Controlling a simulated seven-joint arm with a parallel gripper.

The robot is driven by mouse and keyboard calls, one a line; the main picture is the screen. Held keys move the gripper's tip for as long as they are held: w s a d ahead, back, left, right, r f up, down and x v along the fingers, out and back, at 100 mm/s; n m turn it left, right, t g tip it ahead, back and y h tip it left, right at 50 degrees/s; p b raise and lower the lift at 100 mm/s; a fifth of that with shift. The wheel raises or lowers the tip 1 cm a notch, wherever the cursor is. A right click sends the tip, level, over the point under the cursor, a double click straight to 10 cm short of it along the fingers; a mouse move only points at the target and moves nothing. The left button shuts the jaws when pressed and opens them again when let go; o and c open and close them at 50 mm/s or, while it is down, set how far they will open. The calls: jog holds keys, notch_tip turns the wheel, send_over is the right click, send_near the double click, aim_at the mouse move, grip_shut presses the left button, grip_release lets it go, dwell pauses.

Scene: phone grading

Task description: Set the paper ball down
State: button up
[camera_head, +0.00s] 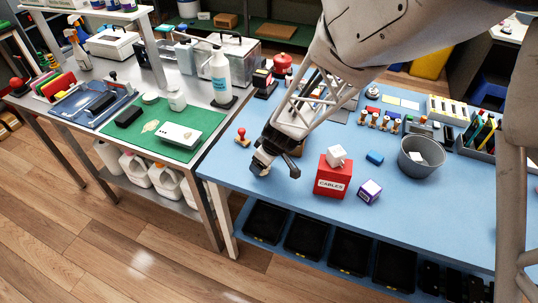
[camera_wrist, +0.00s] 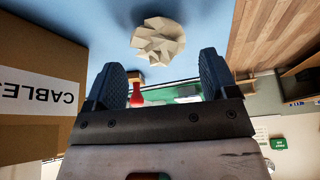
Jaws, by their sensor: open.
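A crumpled off-white paper ball (camera_wrist: 158,42) is in the wrist view, just past and between my fingertips, against the blue tabletop. I cannot tell whether it touches the table. My gripper (camera_wrist: 158,80) is open, with a dark finger on either side and nothing clamped between them. In the head view my gripper (camera_head: 274,166) points down low over the front left part of the blue table (camera_head: 300,195), and it mostly hides the space under it.
A brown box (camera_wrist: 40,80) with a CABLES label stands close beside my gripper. A red stamp (camera_head: 242,137) stands to the left. A purple-and-white cube (camera_head: 369,191), a blue block (camera_head: 375,158) and a grey bin (camera_head: 422,158) are to the right. The table's front edge is close.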

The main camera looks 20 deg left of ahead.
jog(key=shift+x, duration=1.15)
jog(key=c, duration=1)
jog(key=shift+c, duration=0.4)
jog(key=shift+r, duration=0.15)
jog(key=shift+r, duration=0.85)
jog(key=shift+s+d+r, duration=0.15)
jog(key=shift+r, duration=0.7)
jog(key=shift+s+d+r, duration=0.25)
jog(key=shift+s+d, duration=1.45)
jog(key=shift+s, duration=0.25)
jog(key=shift+s+d+r, duration=0.2)
jog(key=shift+s+d, duration=1.5)
jog(key=shift+s, duration=0.3)
jog(key=shift+s+d+r, duration=0.25)
jog(key=shift+s+d, duration=1.45)
jog(key=shift+s, duration=0.25)
jog(key=shift+c, duration=0.2)
